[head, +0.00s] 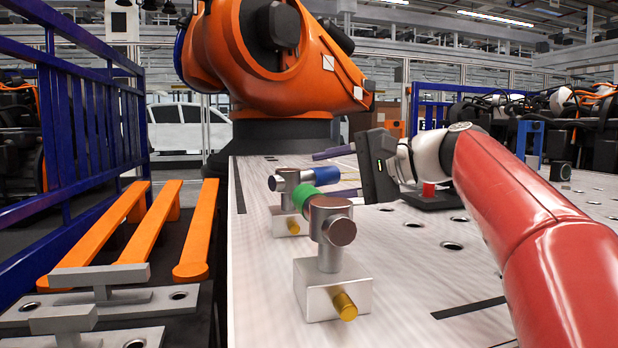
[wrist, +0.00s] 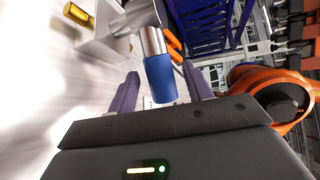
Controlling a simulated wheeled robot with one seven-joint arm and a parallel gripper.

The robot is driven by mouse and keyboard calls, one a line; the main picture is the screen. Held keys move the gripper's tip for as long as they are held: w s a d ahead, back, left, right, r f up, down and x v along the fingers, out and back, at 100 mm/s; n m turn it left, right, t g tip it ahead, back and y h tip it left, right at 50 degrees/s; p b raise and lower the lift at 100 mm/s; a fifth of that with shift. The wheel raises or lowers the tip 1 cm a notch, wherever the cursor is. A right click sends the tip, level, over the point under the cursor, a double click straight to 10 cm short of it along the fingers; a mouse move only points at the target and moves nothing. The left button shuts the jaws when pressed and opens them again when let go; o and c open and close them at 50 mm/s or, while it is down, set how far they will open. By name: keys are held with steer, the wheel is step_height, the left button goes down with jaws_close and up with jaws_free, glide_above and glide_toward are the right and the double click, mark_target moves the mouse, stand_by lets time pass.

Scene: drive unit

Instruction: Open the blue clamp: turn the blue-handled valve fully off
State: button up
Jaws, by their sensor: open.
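The blue handle (head: 327,175) is a short cylinder on a grey metal valve with a pale block base, on the table behind the green-handled valve (head: 304,195). In the wrist view the blue handle (wrist: 161,90) points toward my palm from its metal stem. My gripper (head: 322,175) comes from the right, its two purple fingers spread. In the wrist view the gripper (wrist: 160,70) is open, with one finger on each side of the handle. A gap shows on both sides, so it does not hold the handle. The green handle partly hides the blue valve's near side.
The pale table (head: 400,260) has round holes and free room to the right. Orange bars (head: 145,225) and a blue fence (head: 90,140) stand left. A large orange robot (head: 270,60) stands behind. A red button (head: 429,190) is past my wrist.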

mark_target(310, 179)
steer(key=shift+x, duration=2.1)
jaws_close()
